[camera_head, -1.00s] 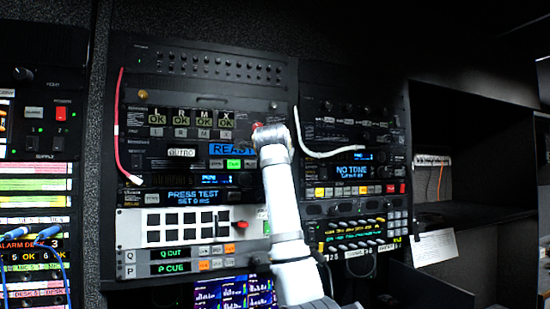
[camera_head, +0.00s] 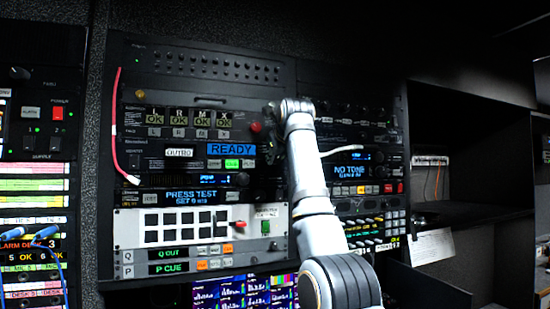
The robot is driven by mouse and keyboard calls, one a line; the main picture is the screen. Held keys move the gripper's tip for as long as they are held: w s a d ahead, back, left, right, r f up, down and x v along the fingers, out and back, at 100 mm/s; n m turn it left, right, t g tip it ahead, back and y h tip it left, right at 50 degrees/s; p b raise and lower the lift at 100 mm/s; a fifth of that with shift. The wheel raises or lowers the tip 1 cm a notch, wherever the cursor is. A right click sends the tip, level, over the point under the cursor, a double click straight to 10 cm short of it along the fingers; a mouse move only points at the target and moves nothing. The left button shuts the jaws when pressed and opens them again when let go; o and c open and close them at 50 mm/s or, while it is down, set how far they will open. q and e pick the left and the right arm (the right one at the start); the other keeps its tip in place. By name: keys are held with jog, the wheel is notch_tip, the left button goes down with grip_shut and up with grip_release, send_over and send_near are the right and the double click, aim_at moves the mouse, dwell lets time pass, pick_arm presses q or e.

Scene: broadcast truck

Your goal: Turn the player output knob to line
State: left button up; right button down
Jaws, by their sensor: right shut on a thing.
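My right arm comes up from the bottom and its wrist covers the gap between the two rack bays. The dark right gripper (camera_head: 271,118) is at the right edge of the left bay, close to the panel, right of the red button (camera_head: 256,127). It is shut on a small part there, seemingly the player output knob. That knob is hidden by the fingers and its pointer and markings cannot be read. The unit with the blue READY display (camera_head: 231,149) is left of and below the gripper. My left gripper is not in view.
A red cable (camera_head: 115,120) hangs at the left bay's edge. A white cable (camera_head: 345,150) crosses the right bay, partly behind my arm. A dark knob (camera_head: 242,179) sits below READY. Blue cables (camera_head: 45,235) stick out at far left. Open shelves (camera_head: 470,170) are at right.

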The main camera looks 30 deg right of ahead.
jog(key=shift+d+f+m+y, duration=0.1)
jog(key=shift+f+m+y, duration=0.25)
jog(key=shift+m+y, duration=0.3)
jog(key=c, duration=1.1)
grip_release()
jog(key=shift+r, duration=0.1)
jog(key=shift+o, duration=0.2)
jog(key=shift+s+r, duration=0.1)
jog(key=v, duration=1.2)
